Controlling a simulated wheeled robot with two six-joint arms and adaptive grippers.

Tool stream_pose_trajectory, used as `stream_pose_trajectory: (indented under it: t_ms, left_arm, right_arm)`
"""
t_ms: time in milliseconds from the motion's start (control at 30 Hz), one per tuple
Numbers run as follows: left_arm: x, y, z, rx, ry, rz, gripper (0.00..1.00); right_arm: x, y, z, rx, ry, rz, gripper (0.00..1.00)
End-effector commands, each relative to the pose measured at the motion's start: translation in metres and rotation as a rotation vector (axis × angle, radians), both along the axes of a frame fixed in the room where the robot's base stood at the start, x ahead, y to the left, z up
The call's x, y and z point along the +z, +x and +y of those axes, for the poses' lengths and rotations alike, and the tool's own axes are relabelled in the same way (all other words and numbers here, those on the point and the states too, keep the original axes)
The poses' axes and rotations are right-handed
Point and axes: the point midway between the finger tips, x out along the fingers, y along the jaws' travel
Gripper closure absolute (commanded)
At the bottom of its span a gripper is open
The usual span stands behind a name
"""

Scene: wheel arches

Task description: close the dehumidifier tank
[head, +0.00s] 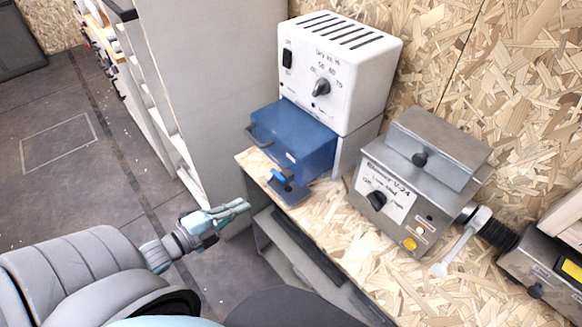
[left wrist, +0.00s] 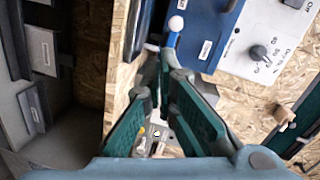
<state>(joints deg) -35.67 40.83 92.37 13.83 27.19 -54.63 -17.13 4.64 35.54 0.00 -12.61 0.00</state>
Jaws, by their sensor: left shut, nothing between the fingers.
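The dehumidifier (head: 355,55) is a white box with top vents, a switch and a black knob, standing on a chipboard bench. Its blue tank (head: 312,160) sticks out of the front below the panel, with a dark handle on its left end. My left gripper (head: 245,206) is shut and empty, left of and lower in the picture than the tank, apart from it, off the bench's edge. In the left wrist view the closed fingertips (left wrist: 163,62) show beneath blue parts and a white dial panel (left wrist: 260,45). My right gripper is out of view.
A small dark blue piece with a light blue part (head: 288,188) lies at the bench's front edge, just below the tank. A grey metal device (head: 425,165) with a knob stands to the right. A grey panel (head: 210,90) rises behind left. Open floor (head: 70,170) lies left.

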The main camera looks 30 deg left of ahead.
Motion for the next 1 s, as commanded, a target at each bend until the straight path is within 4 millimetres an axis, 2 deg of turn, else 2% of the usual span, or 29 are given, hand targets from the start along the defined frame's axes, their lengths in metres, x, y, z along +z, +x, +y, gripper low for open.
stream_pose_trajectory:
  t_ms: [33,100,267,467,567,700,767,867,1000]
  left_arm:
    - [0.025,0.005,-0.016,-0.046,0.052,-0.109,1.00]
    - [0.039,0.006,-0.021,-0.071,0.144,-0.198,1.00]
    - [0.038,0.018,-0.025,-0.080,0.194,-0.220,1.00]
    - [0.035,0.054,-0.036,-0.077,0.192,-0.221,1.00]
    - [0.033,0.075,-0.042,-0.077,0.192,-0.221,1.00]
    - [0.029,0.104,-0.050,-0.074,0.194,-0.222,1.00]
    - [0.037,0.110,-0.052,-0.073,0.191,-0.218,1.00]
    - [0.039,0.120,-0.055,-0.074,0.192,-0.217,1.00]
    - [0.043,0.135,-0.058,-0.070,0.190,-0.216,1.00]
  right_arm:
    - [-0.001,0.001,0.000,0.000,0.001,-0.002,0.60]
    - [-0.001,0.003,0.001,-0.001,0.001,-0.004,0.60]
    - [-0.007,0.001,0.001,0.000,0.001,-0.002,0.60]
    - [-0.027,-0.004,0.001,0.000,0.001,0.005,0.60]
    - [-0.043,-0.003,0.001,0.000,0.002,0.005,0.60]
    - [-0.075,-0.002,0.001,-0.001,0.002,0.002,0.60]
    - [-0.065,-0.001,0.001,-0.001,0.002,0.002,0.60]
    - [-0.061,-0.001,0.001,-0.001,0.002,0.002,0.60]
    - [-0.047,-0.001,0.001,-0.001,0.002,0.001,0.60]
